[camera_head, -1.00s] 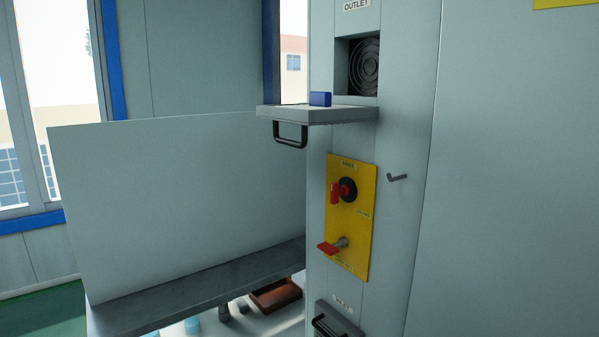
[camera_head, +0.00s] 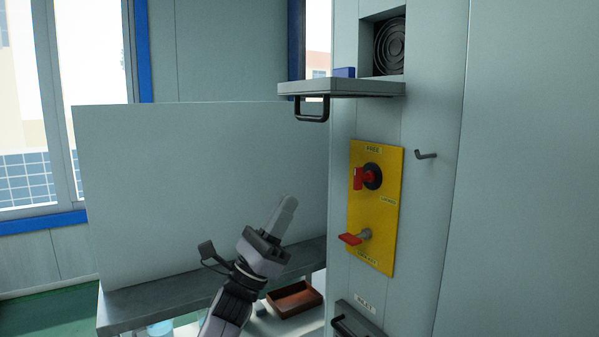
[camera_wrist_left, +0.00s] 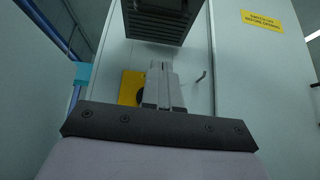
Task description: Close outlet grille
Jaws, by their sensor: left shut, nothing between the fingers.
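The outlet grille (camera_head: 345,88) is a flat grey flap, swung down and sticking out level below the outlet opening (camera_head: 388,47), where a round dark coil shows. A black handle (camera_head: 312,109) hangs under its outer part, and a blue block (camera_head: 344,72) sits on top. In the left wrist view the slatted underside of the grille (camera_wrist_left: 160,18) is overhead. My left gripper (camera_head: 288,205) is shut and empty, below and left of the grille, apart from it. It also shows in the left wrist view (camera_wrist_left: 158,68), pointing up. My right gripper is not in view.
A yellow panel (camera_head: 375,225) with a red knob (camera_head: 366,177) and red lever (camera_head: 352,238) is below the grille. A hook (camera_head: 427,155) sticks out to its right. A brown tray (camera_head: 295,299) is low, near a grey bench (camera_head: 160,292). The inlet flap (camera_head: 355,322) is at the bottom.

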